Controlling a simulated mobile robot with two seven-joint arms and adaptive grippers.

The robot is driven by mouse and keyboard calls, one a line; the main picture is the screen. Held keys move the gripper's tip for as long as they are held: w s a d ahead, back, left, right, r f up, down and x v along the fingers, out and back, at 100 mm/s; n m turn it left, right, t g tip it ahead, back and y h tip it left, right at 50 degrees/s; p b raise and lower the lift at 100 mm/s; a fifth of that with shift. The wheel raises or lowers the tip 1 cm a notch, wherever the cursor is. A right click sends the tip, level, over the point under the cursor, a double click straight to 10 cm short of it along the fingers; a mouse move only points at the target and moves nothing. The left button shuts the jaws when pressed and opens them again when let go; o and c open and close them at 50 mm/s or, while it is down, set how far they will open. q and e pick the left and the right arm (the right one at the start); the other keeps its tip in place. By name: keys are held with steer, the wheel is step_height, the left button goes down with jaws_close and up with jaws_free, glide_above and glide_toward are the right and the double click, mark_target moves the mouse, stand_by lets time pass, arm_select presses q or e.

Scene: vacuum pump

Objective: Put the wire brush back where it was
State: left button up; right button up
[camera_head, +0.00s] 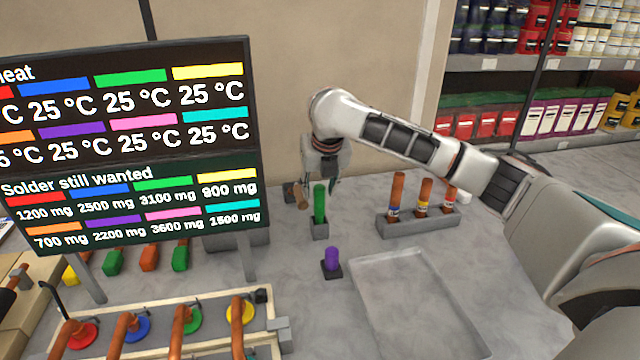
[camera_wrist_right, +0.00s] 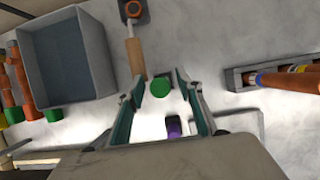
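My right gripper (camera_head: 325,178) hangs pointing down above the table; in the right wrist view its fingers (camera_wrist_right: 159,82) are spread apart with nothing held between them. A tool with a wooden handle (camera_head: 300,198), possibly the wire brush, tilts out of a small block beside the gripper. Its handle (camera_wrist_right: 136,60) also shows in the right wrist view, ending close to the left finger; its bristles cannot be made out. A green upright piece (camera_head: 319,204) stands in a grey holder below the gripper, and its round top (camera_wrist_right: 160,87) appears between the fingers. My left gripper is out of view.
A purple piece (camera_head: 332,258) stands in a dark holder nearer me. A grey rack (camera_head: 420,224) holds several brown-topped sticks at right. A shallow tray (camera_head: 405,300) lies in front. A display board (camera_head: 130,150) stands at left, with a grey bin (camera_wrist_right: 65,55) behind it.

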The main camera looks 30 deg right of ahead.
steer(key=v, duration=1.2)
